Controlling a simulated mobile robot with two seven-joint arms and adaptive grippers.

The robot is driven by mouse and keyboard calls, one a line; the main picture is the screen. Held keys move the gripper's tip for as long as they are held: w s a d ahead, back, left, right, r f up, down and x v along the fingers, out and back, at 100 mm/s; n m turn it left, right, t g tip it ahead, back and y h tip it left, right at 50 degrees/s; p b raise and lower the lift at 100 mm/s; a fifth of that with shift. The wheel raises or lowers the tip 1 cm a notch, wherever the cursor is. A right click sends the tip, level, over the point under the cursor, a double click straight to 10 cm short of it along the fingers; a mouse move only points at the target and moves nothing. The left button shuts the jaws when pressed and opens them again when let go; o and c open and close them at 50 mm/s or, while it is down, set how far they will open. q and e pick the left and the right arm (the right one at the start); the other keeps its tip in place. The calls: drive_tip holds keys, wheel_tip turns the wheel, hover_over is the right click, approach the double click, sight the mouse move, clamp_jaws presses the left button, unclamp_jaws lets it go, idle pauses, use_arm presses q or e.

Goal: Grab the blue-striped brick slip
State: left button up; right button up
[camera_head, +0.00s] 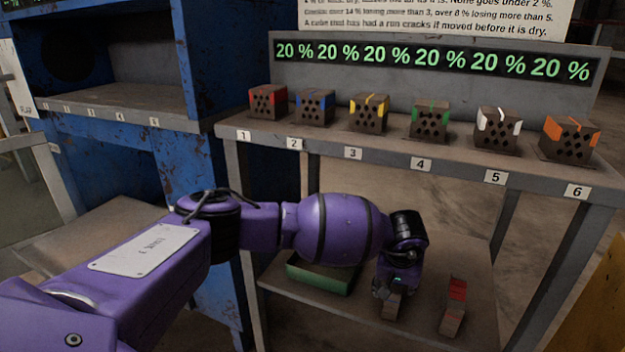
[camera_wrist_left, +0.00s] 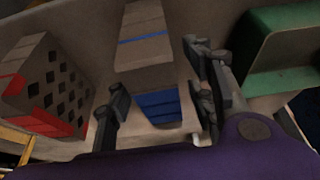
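The blue-striped brick slip (camera_wrist_left: 147,65) is a grey-brown block with a thin blue line across it and a blue banded end. In the left wrist view it lies between the two fingers of my left gripper (camera_wrist_left: 160,95). The fingers are apart, with a narrow gap visible on each side, and I see no clear contact. In the head view my left gripper (camera_head: 390,280) is low over the lower shelf, and only a small part of the slip (camera_head: 392,306) shows beneath it. My right gripper is not in view.
A red-marked brick (camera_head: 454,307), with holes in the left wrist view (camera_wrist_left: 50,88), stands close beside the slip. A green tray (camera_head: 322,276) is on the other side. The upper bench (camera_head: 395,150) holds several colour-marked hollow bricks above numbers 1 to 6.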

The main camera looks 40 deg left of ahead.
use_arm(q)
drive_tip(key=shift+w+r, duration=0.1)
drive_tip(key=c, duration=1.1)
drive_tip(key=shift+c, duration=0.2)
